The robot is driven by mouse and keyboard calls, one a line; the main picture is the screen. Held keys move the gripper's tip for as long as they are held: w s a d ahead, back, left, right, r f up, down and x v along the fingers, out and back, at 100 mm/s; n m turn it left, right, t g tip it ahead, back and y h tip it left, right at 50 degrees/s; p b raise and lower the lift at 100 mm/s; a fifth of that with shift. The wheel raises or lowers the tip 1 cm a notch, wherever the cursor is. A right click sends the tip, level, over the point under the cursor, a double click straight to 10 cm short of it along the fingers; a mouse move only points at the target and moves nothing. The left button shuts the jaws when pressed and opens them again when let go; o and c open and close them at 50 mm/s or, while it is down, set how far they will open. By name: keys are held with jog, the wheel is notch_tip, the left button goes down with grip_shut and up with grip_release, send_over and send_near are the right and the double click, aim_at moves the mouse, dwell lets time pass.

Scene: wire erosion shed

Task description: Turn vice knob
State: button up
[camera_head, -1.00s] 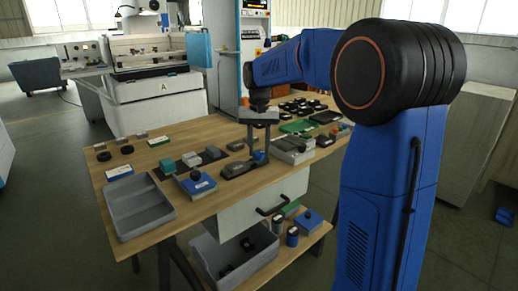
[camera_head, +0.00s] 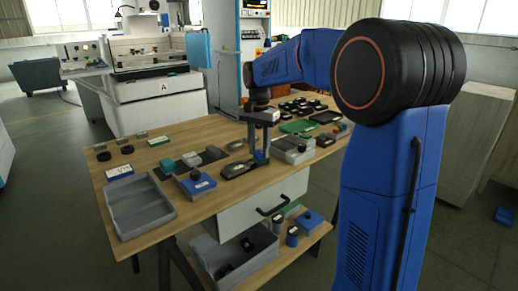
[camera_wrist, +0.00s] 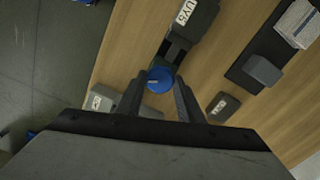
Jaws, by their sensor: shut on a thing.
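The vice (camera_wrist: 188,22) is a dark grey body with a white label reading roughly "UY5", lying on the wooden bench. Its round blue knob (camera_wrist: 160,79), with a pale line on top, sits at one end, between my two fingertips in the wrist view. My gripper (camera_wrist: 160,88) points down and is shut on the knob. In the head view my gripper (camera_head: 259,150) stands over the bench above the vice (camera_head: 238,169). There the knob is mostly hidden by the fingers.
Black parts and a green plate (camera_head: 298,127) lie behind. The bench's front edge is close to the vice.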

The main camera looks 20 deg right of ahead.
aim_at(259, 152)
jog(key=o, duration=1.1)
jog(key=shift+c, duration=0.2)
notch_tip(259, 152, up, 17)
jog(key=shift+r, duration=0.2)
jog(key=s+f+n+t, duration=0.1)
jog(key=s+f+n, duration=0.2)
jog(key=s+f, duration=0.5)
jog(key=s+a+f+n+t, duration=0.1)
jog(key=s+f+n, duration=0.3)
jog(key=s, duration=1.2)
jog(key=s+a+f+n+t, duration=0.1)
jog(key=s+f+n+t, duration=0.1)
jog(key=s+f, duration=1)
jog(key=shift+s+n+t, duration=0.2)
jog(key=shift+n+t, duration=0.2)
jog(key=shift+n, duration=0.3)
